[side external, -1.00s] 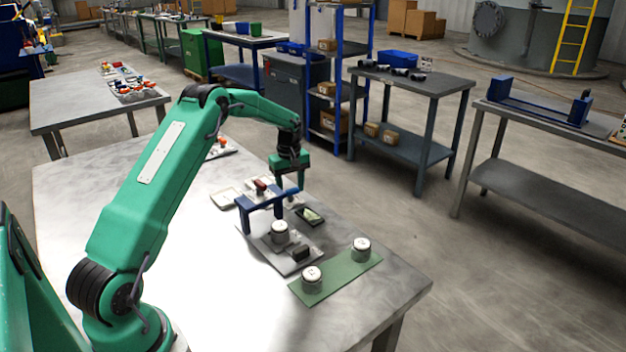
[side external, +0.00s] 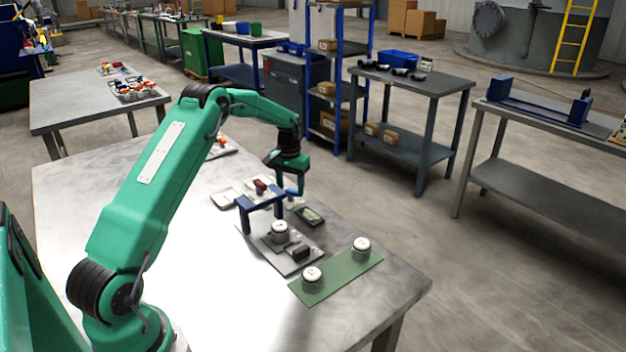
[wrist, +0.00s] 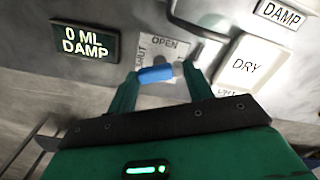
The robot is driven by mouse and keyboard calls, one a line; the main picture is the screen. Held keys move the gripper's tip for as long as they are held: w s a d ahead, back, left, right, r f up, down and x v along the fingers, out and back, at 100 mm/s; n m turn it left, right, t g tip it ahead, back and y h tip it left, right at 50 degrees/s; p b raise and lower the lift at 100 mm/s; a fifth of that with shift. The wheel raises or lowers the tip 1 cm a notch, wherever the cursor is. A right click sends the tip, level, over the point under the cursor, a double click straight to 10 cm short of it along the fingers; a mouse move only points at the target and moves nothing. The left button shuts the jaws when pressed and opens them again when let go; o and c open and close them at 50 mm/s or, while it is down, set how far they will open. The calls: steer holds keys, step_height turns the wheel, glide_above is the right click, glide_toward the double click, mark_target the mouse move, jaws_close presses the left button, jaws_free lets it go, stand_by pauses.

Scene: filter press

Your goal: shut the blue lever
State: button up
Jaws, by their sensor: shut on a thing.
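The blue lever (wrist: 157,73) lies between the two fingers of my gripper (wrist: 160,76) in the wrist view, and the fingers are shut on it. Behind it is a pale plate (wrist: 165,95) marked OPEN at the top and SHUT at its left. The lever's pivot is partly hidden. In the side view my gripper (side external: 291,188) points down behind the blue press frame (side external: 262,201), with a bit of blue showing at its fingertips.
A dark display (wrist: 86,41) reads 0 ML DAMP. A white pad (wrist: 247,63) reads DRY, near a DAMP label (wrist: 281,13). A green mat (side external: 336,277) with two white-topped cylinders lies at the table's front right. The left of the table is clear.

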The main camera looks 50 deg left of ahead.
mark_target(290, 190)
steer(key=m, duration=0.5)
steer(key=shift+r, duration=0.1)
steer(key=shift+m, duration=0.3)
steer(key=o, duration=1)
steer(key=shift+r, duration=3.85)
